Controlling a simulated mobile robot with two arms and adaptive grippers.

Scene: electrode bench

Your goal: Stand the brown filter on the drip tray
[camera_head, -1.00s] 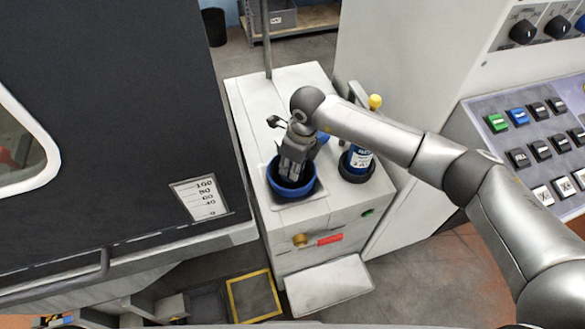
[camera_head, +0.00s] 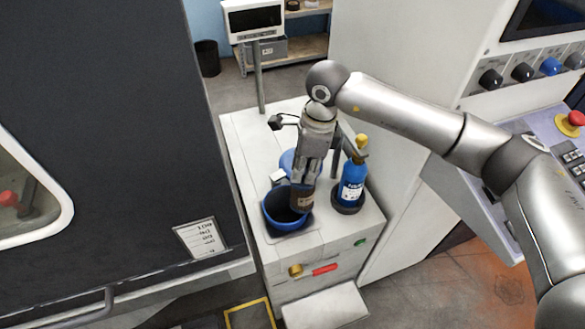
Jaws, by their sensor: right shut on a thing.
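My right gripper (camera_head: 304,184) is shut on the brown filter (camera_head: 301,199), a small brown cylinder with a pale label. It holds the filter roughly upright at the right rim of a blue round container (camera_head: 270,221) with a dark inside. I cannot tell whether the filter touches that rim. The fingers hide its upper part. I cannot tell for sure which part is the drip tray; a flat grey plate (camera_head: 312,235) shows under the blue container. My left gripper is not in view.
A blue bottle (camera_head: 352,182) with a yellow top stands in a dark round holder (camera_head: 347,208) to the right. Another blue thing (camera_head: 286,160) is partly hidden behind the gripper. A pole with a display (camera_head: 253,18) rises behind. The white cabinet top (camera_head: 245,135) is clear at back left.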

